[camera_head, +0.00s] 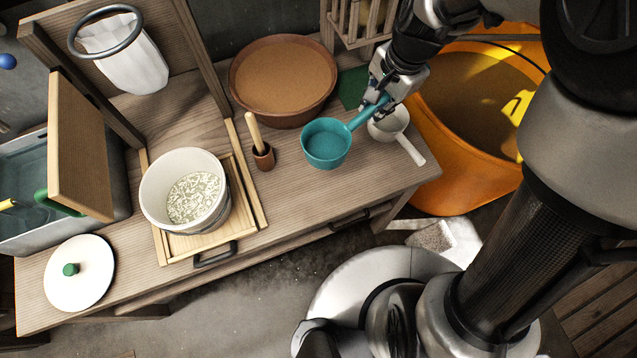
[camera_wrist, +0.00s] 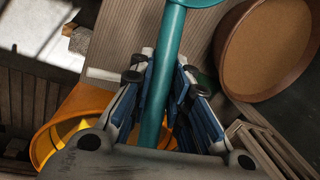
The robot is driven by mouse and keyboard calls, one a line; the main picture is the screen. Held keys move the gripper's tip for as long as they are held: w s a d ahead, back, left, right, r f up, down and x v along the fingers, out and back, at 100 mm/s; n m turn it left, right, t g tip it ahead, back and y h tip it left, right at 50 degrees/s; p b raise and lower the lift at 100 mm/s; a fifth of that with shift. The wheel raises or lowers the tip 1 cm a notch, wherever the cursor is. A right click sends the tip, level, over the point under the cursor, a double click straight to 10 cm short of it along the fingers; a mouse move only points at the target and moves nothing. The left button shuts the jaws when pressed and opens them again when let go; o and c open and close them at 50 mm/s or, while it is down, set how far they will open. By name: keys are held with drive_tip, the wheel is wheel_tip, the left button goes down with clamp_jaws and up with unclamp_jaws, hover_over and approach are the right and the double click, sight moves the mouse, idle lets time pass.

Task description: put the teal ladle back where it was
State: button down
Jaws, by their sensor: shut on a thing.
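The teal ladle (camera_head: 326,145) has a round bowl and a straight handle. My gripper (camera_head: 380,92) is shut on the handle's far end, at the right part of the wooden table. In the wrist view, the teal handle (camera_wrist: 167,60) runs up between the fingers of my gripper (camera_wrist: 165,85). The bowl is mostly out of that view at the top. In the head view the bowl appears at or just above the table top; I cannot tell whether it touches. A white ladle (camera_head: 388,124) lies close by, partly behind my gripper.
A brown round basin (camera_head: 283,80) stands behind the teal bowl, also in the wrist view (camera_wrist: 270,50). A white pot (camera_head: 185,190) stands further left. An orange tub (camera_head: 440,165) is at right.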

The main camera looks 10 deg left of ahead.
drive_tip(key=s+f+b, duration=0.1)
drive_tip(key=f+b, duration=0.2)
drive_tip(key=f, duration=0.4)
drive_tip(key=s+a+f+m+b, duration=0.1)
drive_tip(key=f+b, duration=0.2)
drive_tip(key=f, duration=0.4)
drive_tip(key=s+a+f+m+b, duration=0.1)
drive_tip(key=f+b, duration=0.3)
drive_tip(key=f, duration=0.4)
drive_tip(key=shift+r, duration=0.1)
drive_tip(key=c, duration=1.9)
unclamp_jaws()
drive_tip(key=shift+c, duration=0.2)
drive_tip(key=o, duration=0.4)
